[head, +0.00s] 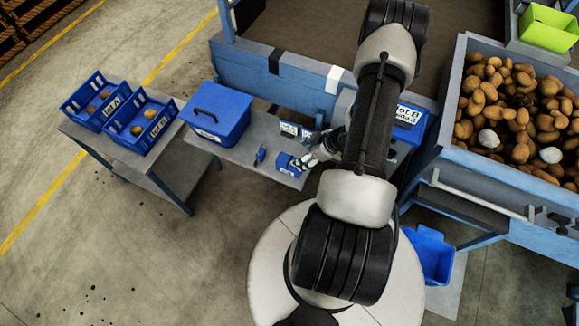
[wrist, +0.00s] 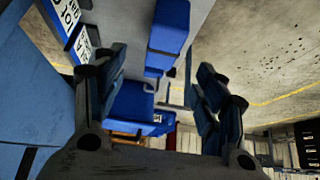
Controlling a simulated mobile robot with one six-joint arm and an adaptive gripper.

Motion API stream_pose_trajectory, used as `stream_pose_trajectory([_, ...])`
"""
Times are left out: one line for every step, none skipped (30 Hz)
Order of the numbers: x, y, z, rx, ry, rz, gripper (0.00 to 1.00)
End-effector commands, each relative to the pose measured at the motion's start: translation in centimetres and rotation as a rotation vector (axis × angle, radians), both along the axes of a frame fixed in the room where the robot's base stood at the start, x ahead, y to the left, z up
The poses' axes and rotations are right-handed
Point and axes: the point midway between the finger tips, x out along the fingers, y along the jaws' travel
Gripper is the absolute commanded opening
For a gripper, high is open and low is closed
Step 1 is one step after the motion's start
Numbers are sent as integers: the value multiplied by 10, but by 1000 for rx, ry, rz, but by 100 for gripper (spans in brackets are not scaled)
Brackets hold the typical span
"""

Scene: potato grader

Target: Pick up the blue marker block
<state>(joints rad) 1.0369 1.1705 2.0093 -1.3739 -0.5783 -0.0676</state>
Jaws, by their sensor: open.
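The blue marker block (head: 286,162) appears to be the small blue piece lying on the grey bench beside my gripper. In the wrist view a blue block (wrist: 170,32) shows at the top, between the lines of the two fingers and slightly past their tips. My gripper (head: 304,161) is open, just right of the block in the head view, low over the bench. Its fingers (wrist: 158,82) stand apart in the wrist view with nothing held. I cannot tell whether a finger touches the block.
A smaller blue item (head: 260,155) stands left of the block. A lidded blue box (head: 218,112) is further left on the bench. Label cards (head: 289,129) stand behind. Two blue crates (head: 140,122) sit on a separate table. A potato bin (head: 450,110) is at right.

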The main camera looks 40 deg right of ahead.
Motion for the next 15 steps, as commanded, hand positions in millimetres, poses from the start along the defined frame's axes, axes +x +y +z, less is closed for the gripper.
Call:
stream_pose_trajectory([6, 4, -14, 1, 1, 3, 65])
stream_pose_trajectory([9, 5, -19, 1, 1, 3, 65])
stream_pose_trajectory([13, 6, -26, -1, 1, 2, 65])
stream_pose_trajectory([16, 8, -30, 0, 1, 3, 65])
stream_pose_trajectory([18, 9, -35, 0, 1, 3, 65])
stream_pose_trajectory([22, 9, -39, -1, 1, 1, 65])
stream_pose_trajectory([24, 10, -42, -1, 1, 1, 65])
stream_pose_trajectory([25, 11, -45, 0, 1, 1, 65])
stream_pose_trajectory([27, 12, -47, 0, 1, 1, 65])
stream_pose_trajectory([28, 12, -49, 0, 1, 0, 65])
stream_pose_trajectory([29, 12, -50, -1, 1, -1, 65])
stream_pose_trajectory([30, 12, -51, -1, 1, -1, 65])
stream_pose_trajectory([30, 12, -51, -1, 0, -2, 65])
stream_pose_trajectory([30, 13, -53, -1, 0, -2, 65])
stream_pose_trajectory([31, 13, -55, -1, 0, -2, 65])
